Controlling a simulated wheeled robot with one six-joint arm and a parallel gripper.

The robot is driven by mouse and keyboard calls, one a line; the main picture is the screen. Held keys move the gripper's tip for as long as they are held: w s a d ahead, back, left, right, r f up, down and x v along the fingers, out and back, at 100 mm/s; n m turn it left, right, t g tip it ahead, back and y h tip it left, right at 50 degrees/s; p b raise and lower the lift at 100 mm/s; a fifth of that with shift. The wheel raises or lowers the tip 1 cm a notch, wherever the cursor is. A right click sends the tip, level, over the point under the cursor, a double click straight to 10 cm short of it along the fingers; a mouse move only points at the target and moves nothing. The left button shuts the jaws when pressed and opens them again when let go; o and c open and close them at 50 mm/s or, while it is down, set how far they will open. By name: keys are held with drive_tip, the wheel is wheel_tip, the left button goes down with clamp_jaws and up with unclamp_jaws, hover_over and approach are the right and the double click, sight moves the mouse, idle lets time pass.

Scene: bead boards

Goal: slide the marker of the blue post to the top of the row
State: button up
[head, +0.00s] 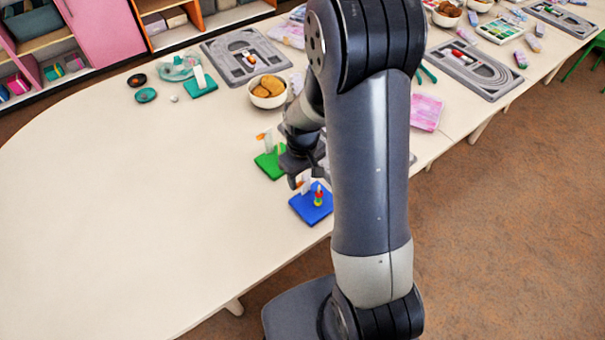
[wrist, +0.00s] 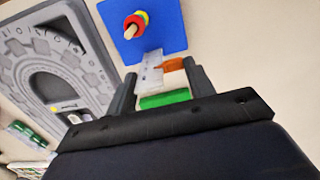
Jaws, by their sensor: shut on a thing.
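The blue board (wrist: 172,28) lies flat on the table and carries a post with red, yellow and green beads (head: 318,196). In the wrist view a white upright strip (wrist: 149,72) stands at its edge, with an orange marker (wrist: 174,66) beside it. My gripper (wrist: 160,70) is shut on the orange marker, its fingers on both sides of it. In the head view my gripper (head: 296,178) is low beside the blue board, and the held marker is hidden. The marker's exact level on the strip cannot be told.
A green board (head: 268,163) with its own white strip and orange marker (head: 262,137) lies just behind. A bowl of brown food (head: 267,101), a teal board (head: 200,88) and grey track trays (head: 233,66) lie farther back. The left of the table is clear.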

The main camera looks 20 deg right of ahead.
sight(303, 180)
drive_tip(key=o, duration=1)
wheel_tip(303, 180, up, 11)
drive_tip(key=shift+f, duration=0.1)
idle(0.3)
wheel_tip(303, 180, down, 10)
drive_tip(key=shift+f+p, duration=0.1)
drive_tip(key=shift+p, duration=0.3)
drive_tip(key=shift+r, duration=0.25)
